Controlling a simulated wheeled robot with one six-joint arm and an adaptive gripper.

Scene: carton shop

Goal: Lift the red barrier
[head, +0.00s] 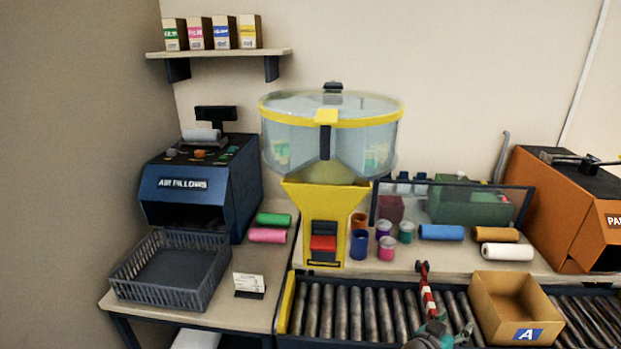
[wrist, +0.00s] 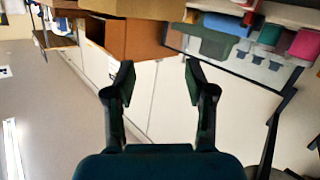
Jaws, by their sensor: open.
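I do not make out the barrier in the wrist view. My gripper (wrist: 158,78) is open in the wrist view, with nothing between its two dark fingers. Its distance from the barrier cannot be told.
The roller conveyor (head: 343,312) runs along the front, bearing the open carton (head: 515,307) marked A. Behind it stand a yellow hopper machine (head: 324,228), several coloured cans and rolls, and an orange machine (head: 568,215). A grey basket (head: 172,268) sits on the left table.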

